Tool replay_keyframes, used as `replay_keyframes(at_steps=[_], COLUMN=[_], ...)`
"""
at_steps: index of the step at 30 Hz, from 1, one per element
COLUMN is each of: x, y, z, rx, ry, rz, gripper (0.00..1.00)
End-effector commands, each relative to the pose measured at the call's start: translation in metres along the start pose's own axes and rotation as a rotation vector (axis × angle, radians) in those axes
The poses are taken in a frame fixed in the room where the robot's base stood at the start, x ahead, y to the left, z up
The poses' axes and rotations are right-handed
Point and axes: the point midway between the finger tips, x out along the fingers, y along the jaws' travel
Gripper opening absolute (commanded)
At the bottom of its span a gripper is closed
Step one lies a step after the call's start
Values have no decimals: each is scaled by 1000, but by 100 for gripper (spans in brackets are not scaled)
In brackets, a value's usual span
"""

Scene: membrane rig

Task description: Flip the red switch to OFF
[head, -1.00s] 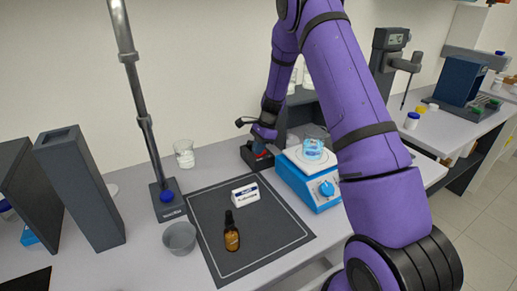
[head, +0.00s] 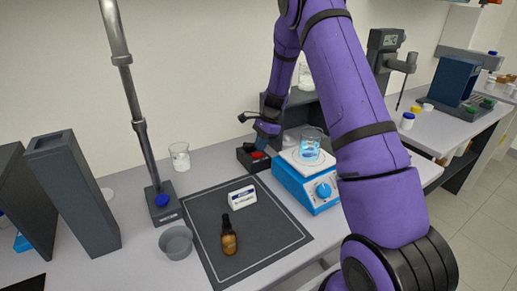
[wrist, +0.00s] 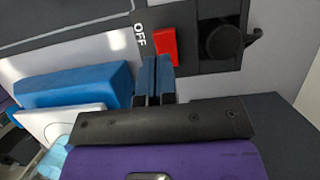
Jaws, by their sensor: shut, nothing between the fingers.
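The red switch (wrist: 166,46) sits on a dark box (wrist: 190,18) in the wrist view, with the white word OFF beside it on the left. In the head view the red switch (head: 258,155) shows small on the box, behind the mat. My gripper (wrist: 155,62) is shut and empty, its blue fingertips side by side at the lower edge of the switch. I cannot tell whether they touch it. In the head view my gripper (head: 262,146) is just above the box and partly hides it.
A blue and white stirrer (head: 318,190) bearing a glass beaker (head: 310,147) stands close to the right of the box. A dark mat (head: 255,225) with a brown bottle (head: 229,240) and a white label block (head: 242,196) lies in front. A stand (head: 165,205) rises at left.

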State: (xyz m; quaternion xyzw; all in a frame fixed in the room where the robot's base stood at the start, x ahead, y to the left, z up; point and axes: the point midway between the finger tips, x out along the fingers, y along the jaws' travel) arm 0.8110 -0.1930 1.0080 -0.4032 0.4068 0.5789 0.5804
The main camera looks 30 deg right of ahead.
Motion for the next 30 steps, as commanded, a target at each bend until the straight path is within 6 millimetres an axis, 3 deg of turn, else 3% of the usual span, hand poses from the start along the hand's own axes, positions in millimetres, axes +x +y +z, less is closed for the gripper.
replay_keyframes(at_steps=[9, 15, 21, 30], x=[-67, -100, -116, -118], y=[4, 4, 4, 4], z=[-4, -6, -8, -8], rx=[-2, -1, -1, -1], ry=[1, 1, 1, 0], rz=[-2, -1, 0, 1], gripper=[0, 0, 0, 0])
